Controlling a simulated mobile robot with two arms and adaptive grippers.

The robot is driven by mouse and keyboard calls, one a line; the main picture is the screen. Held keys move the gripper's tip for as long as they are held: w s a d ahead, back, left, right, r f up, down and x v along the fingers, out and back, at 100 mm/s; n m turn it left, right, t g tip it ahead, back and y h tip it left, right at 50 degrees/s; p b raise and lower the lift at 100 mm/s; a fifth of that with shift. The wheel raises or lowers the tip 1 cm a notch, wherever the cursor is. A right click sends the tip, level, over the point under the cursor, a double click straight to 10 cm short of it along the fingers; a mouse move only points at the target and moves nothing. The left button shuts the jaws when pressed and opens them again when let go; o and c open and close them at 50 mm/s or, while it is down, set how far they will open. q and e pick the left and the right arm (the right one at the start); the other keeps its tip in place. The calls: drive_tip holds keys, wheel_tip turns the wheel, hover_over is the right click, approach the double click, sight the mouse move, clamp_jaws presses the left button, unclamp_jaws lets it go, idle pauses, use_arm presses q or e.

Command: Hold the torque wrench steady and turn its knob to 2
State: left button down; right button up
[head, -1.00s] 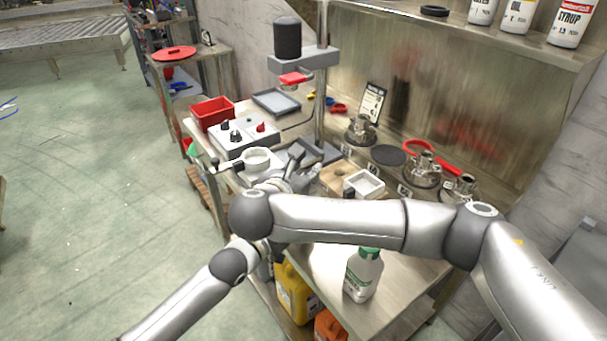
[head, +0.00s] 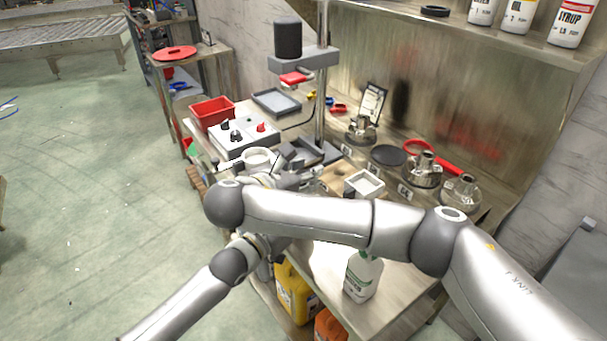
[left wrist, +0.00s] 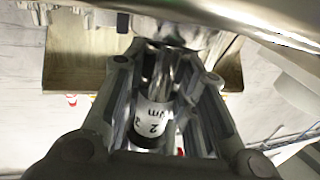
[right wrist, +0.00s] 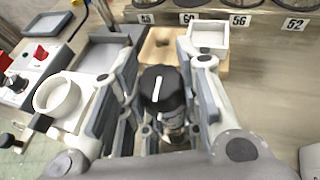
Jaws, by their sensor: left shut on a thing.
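The torque wrench has a black knob (right wrist: 162,88) with a white line on its top, in the right wrist view. My right gripper (right wrist: 165,75) has its fingers on either side of the knob and looks open, with narrow gaps. In the left wrist view, the wrench's shaft carries a white scale band (left wrist: 153,118) marked "2", with another digit partly visible and "Nm". My left gripper (left wrist: 165,78) is shut around the wrench. In the head view, my right arm hides the left gripper and most of the wrench; the right gripper (head: 293,160) shows partly.
A white ring-shaped cup (right wrist: 57,96), a control box (right wrist: 30,68), a grey tray (right wrist: 100,55) and a white square dish (right wrist: 208,36) surround the right hand. Metal holders (head: 424,168) line the bench's back. A white bottle (head: 363,274) stands at the front.

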drive_tip(key=o, duration=0.4)
drive_tip(key=shift+d, duration=0.1)
drive_tip(key=shift+o, duration=0.2)
drive_tip(key=shift+r, duration=0.1)
drive_tip(key=r, duration=0.4)
drive_tip(key=shift+w+a, duration=0.1)
drive_tip(key=shift+a, duration=0.15)
drive_tip(key=shift+d+r, duration=0.15)
drive_tip(key=shift+r, duration=0.3)
drive_tip(key=shift+d+r, duration=0.1)
drive_tip(key=shift+r, duration=2.35)
use_arm(q)
drive_tip(key=c, duration=1.1)
unclamp_jaws()
